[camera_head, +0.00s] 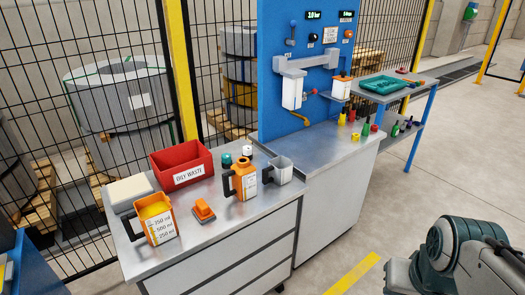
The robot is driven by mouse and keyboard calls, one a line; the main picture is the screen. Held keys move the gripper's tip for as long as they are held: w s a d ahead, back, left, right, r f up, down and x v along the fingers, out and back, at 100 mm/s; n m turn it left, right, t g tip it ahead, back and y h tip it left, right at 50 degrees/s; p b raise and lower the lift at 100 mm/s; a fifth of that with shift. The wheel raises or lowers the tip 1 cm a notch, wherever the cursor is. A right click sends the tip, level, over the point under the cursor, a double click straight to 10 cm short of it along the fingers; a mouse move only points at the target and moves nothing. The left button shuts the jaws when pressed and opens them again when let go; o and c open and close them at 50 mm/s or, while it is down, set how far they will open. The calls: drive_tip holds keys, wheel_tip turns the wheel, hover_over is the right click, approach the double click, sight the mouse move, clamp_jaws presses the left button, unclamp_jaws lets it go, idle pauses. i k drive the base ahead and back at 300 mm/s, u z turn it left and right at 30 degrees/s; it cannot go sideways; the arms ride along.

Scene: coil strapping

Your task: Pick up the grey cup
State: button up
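The grey cup (285,173) stands upright near the right end of the metal-topped cabinet (220,215), with its dark handle toward the left. It is just right of an orange jug (243,180) with a white label and black handle. Part of my arm shows at the lower right, well away from the cup. My gripper is not in view.
A red bin (182,165) marked "OILY WASTE", an orange measuring jug (157,219) and an orange block (203,211) stand to the left. A higher worktop (310,150) with a blue panel (308,65) rises to the right. Floor in front is clear.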

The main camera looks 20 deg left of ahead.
sight(279, 171)
drive_tip(key=u, duration=0.55)
drive_tip(key=i, duration=1.45)
drive_tip(key=u, duration=0.5)
